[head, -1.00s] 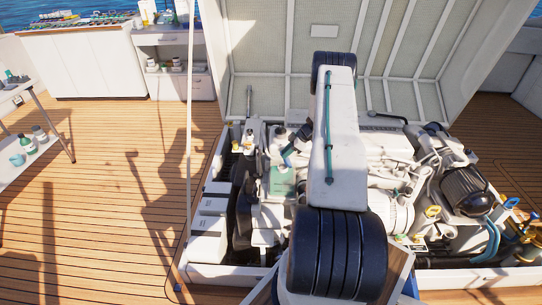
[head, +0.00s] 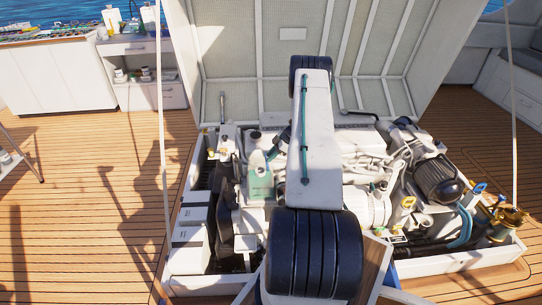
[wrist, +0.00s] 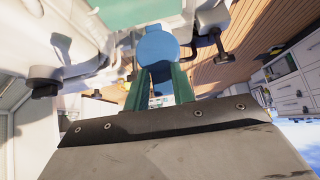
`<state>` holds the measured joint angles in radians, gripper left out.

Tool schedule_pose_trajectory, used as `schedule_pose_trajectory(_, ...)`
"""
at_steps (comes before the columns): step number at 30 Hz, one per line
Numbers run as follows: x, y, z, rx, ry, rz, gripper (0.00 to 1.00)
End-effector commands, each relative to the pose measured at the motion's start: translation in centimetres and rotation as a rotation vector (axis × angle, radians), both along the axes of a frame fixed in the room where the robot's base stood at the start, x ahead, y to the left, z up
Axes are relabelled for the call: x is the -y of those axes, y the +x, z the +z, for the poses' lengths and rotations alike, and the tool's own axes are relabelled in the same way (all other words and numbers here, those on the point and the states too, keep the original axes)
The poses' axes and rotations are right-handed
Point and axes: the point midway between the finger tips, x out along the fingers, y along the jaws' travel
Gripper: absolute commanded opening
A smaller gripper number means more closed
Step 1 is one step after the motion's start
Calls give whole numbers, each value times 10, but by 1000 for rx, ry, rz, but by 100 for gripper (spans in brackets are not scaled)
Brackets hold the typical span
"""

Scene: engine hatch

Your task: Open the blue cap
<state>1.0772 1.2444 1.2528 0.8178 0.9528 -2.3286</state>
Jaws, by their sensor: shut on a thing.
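The blue cap (wrist: 157,45) is a round blue disc in the upper middle of the wrist view. My gripper (wrist: 160,75) has two green fingers that reach up to the cap and are shut on it. The fingertips meet the cap's lower edge in that picture. A pale green part (wrist: 120,12) lies just above the cap. In the head view my arm covers the middle of the engine, and I cannot make out the cap or my fingers there.
The engine bay's white rim (head: 455,263) surrounds pipes, hoses and a dark cylinder (head: 437,180). The raised hatch lid (head: 292,34) stands behind it. A white counter (head: 55,75) is at the far left. The wooden deck (head: 85,215) at left is mostly clear.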

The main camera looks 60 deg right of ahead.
Motion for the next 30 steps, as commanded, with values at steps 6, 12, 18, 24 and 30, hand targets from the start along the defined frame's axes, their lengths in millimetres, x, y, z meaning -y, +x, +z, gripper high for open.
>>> schedule_pose_trajectory(6, 0, -4, -4, -6, 0, -2, 0)
schedule_pose_trajectory(12, -1, -2, -3, -4, 0, 0, 47)
schedule_pose_trajectory(18, -1, 0, -1, -3, 1, 0, 47)
schedule_pose_trajectory(24, 5, -6, 10, -1, -1, -1, 47)
schedule_pose_trajectory(30, 17, -23, 35, -2, -1, -2, 47)
